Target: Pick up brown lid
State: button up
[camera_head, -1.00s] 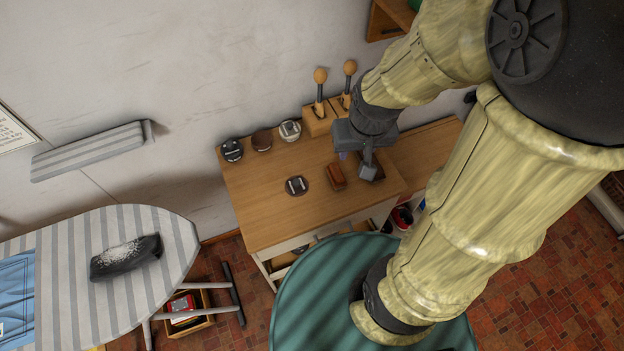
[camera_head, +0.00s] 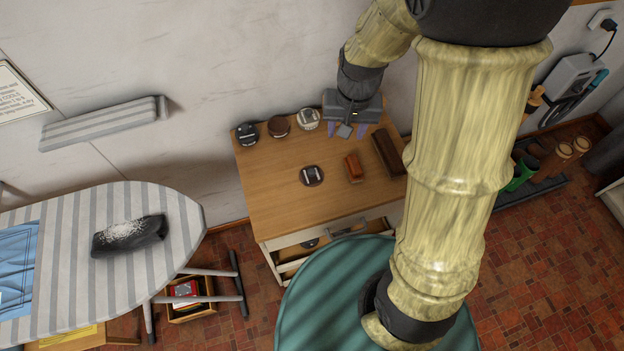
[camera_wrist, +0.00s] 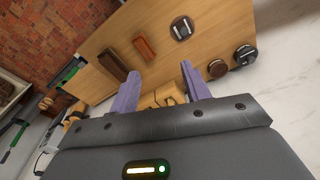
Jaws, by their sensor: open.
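A brown round lid (camera_head: 279,127) sits at the back left of the wooden cabinet top (camera_head: 270,185), between a black round tin (camera_head: 246,134) and a white-topped one (camera_head: 308,119). The brown lid also shows at the right in the wrist view (camera_wrist: 217,68), beside the black tin (camera_wrist: 245,55). My gripper (camera_head: 347,131) is open and empty above the back edge of the cabinet, to the right of the lid and apart from it. Its two purple fingers (camera_wrist: 160,76) are spread in the wrist view.
A dark round tin (camera_head: 312,176), an orange-brown block (camera_head: 354,167) and a dark brown block (camera_head: 388,152) lie on the cabinet top. Wooden pieces (camera_wrist: 160,97) show behind my fingers. The wall is close behind. A striped ironing board (camera_head: 70,225) stands at the left.

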jog(key=w+a+f+g+b, duration=0.1)
jog(key=w+a+f+b, duration=0.2)
jog(key=w+a+f, duration=0.2)
jog(key=a+f, duration=0.2)
jog(key=a, duration=0.1)
jog(key=shift+f, duration=0.3)
send_over(311, 172)
notch_tip(311, 172, down, 12)
jog(key=shift+w+a+f+p, duration=0.1)
jog(key=shift+a+f+p, duration=0.05)
jog(key=shift+p, duration=0.3)
jog(key=shift+d+f+p, duration=0.2)
jog(key=shift+f+p, duration=0.35)
jog(key=shift+f, duration=2.05)
